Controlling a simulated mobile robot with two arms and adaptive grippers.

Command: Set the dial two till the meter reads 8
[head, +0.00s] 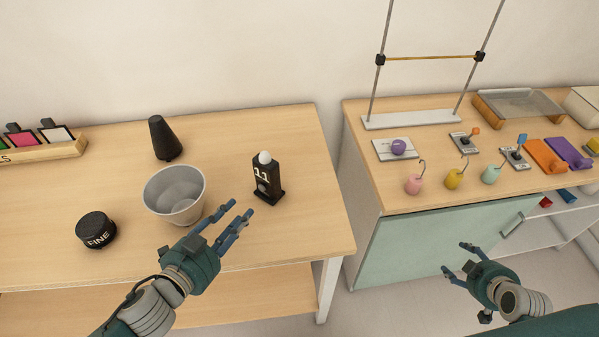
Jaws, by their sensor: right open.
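A small black upright device (268,185) with a white ball on top stands at the right of the left table; white marks like "11" show on its face. A black round knob-like thing (96,231) marked "FINE" sits at the left of that table. A purple round knob (398,147) sits on a grey plate on the right cabinet. I cannot tell which of these is dial two. My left gripper (240,216) is open and empty, in front of the black device and right of the bowl. My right gripper (454,258) is open and empty, in front of the cabinet door.
A grey bowl (174,205) and a black cone (164,140) stand on the left table (285,240). Pink (413,185), yellow (454,180) and teal (490,175) hooked weights line the cabinet top, below a metal frame (412,119). A gap separates table and cabinet.

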